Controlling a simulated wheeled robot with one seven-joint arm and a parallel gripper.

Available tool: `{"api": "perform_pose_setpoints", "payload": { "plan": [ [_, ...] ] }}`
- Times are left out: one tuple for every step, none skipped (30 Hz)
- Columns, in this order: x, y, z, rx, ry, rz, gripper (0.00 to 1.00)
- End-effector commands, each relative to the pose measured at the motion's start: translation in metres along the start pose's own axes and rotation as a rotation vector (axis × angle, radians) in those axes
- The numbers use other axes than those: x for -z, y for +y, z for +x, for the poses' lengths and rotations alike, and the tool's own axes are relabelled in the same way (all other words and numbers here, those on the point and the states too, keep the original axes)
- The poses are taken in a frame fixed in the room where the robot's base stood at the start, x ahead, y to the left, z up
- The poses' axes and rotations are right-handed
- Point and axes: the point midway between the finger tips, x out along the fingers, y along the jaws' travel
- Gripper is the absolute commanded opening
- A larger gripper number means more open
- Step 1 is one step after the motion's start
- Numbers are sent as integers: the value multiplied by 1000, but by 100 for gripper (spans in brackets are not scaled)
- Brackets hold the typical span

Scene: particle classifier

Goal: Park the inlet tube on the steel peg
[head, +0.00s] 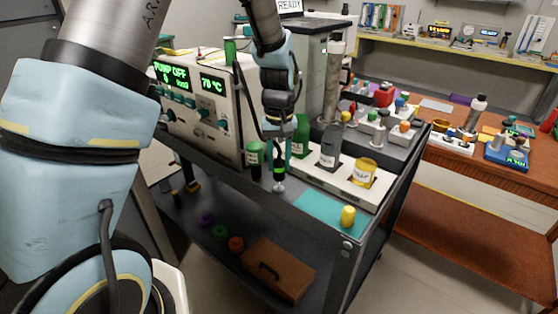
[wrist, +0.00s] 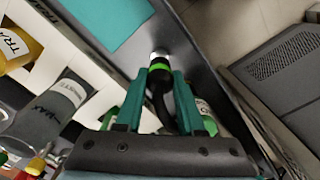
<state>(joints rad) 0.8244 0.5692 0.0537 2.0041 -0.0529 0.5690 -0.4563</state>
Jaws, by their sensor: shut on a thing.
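My gripper (head: 278,160) points down over the front part of the dark cart top. In the wrist view its teal fingers (wrist: 178,95) are closed around the black inlet tube (wrist: 160,88), just above a bright green band. The tube's banded end also shows in the head view (head: 279,170). A small pale metal piece, which looks like the steel peg (head: 279,187), is directly below the tube end. It also shows in the wrist view (wrist: 159,53), in line with the tube end. I cannot tell whether the tube is seated on it or just above.
A green-capped bottle (head: 254,158) stands close to the left of my gripper. A white rack (head: 313,175) to the right holds a grey bottle (head: 330,145) and a yellow jar (head: 365,172). A teal mat (head: 325,212) lies in front. The pump unit (head: 205,105) stands behind left.

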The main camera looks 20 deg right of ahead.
Motion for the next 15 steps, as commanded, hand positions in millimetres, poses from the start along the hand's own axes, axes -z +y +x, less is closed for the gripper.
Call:
{"api": "perform_pose_setpoints", "payload": {
  "plan": [
    [0, 0, 0, 0, 0, 0, 0],
    [0, 0, 1, 0, 0, 0, 0],
    [0, 0, 1, 0, 0, 0, 0],
    [0, 0, 2, 0, 0, 0, 0],
    [0, 0, 3, 0, 0, 0, 0],
    [0, 0, 4, 0, 0, 0, 0],
    [0, 0, 4, 0, 0, 0, 0],
    [0, 0, 5, 0, 0, 0, 0],
    [0, 0, 6, 0, 0, 0, 0],
    [0, 0, 7, 0, 0, 0, 0],
    [0, 0, 8, 0, 0, 0, 0],
    [0, 0, 8, 0, 0, 0, 0],
    [0, 0, 9, 0, 0, 0, 0],
    [0, 0, 10, 0, 0, 0, 0],
    [0, 0, 11, 0, 0, 0, 0]
  ]
}}
